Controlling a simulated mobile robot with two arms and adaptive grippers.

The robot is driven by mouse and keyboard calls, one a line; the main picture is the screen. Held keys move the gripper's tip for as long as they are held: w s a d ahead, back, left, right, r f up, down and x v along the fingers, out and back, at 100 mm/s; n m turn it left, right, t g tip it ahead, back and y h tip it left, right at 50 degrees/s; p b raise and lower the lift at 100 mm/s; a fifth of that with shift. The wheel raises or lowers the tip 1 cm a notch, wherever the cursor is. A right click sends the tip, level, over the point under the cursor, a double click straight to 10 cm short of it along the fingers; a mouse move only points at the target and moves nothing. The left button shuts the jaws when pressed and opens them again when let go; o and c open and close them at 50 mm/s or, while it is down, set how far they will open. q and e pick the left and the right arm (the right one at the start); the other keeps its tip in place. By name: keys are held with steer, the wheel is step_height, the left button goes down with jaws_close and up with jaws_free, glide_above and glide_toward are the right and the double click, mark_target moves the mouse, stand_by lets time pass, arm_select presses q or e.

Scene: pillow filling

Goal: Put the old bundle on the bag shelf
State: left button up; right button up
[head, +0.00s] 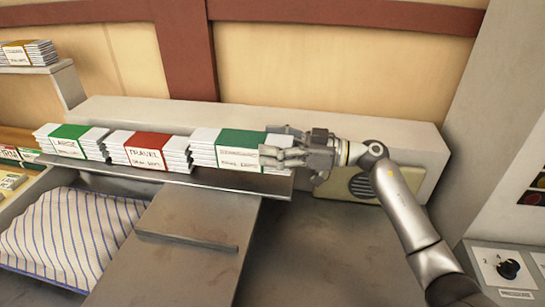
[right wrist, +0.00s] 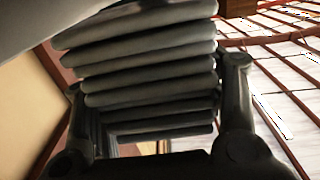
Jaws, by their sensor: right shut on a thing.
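The bag shelf (head: 190,178) is a grey ledge bearing a row of folded white bag bundles. At its right end is a bundle with a green band (head: 236,138) and a white label that is too blurred to read. My right gripper (head: 283,152) is shut on the right end of this bundle, at shelf level. In the right wrist view the stacked folds (right wrist: 150,75) sit between its two fingers. I cannot tell whether the bundle rests fully on the shelf. No readable mark says which bundle is the old one. My left gripper is out of view.
A red-banded TRAVEL bundle (head: 147,147) and another green-banded bundle (head: 72,140) stand to the left on the shelf. A striped pillow (head: 68,235) lies below. A vented box (head: 360,188) is behind my right arm. A dial panel (head: 500,268) is at right.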

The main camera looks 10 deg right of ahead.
steer(key=shift+w+f, duration=0.1)
steer(key=shift+w, duration=0.1)
steer(key=shift+f, duration=1.6)
steer(key=shift+f, duration=0.1)
steer(key=o, duration=1.4)
steer(key=shift+c, duration=0.2)
steer(key=b+v, duration=0.1)
steer(key=v, duration=1.1)
steer(key=shift+b, duration=0.4)
steer(key=shift+f, duration=0.1)
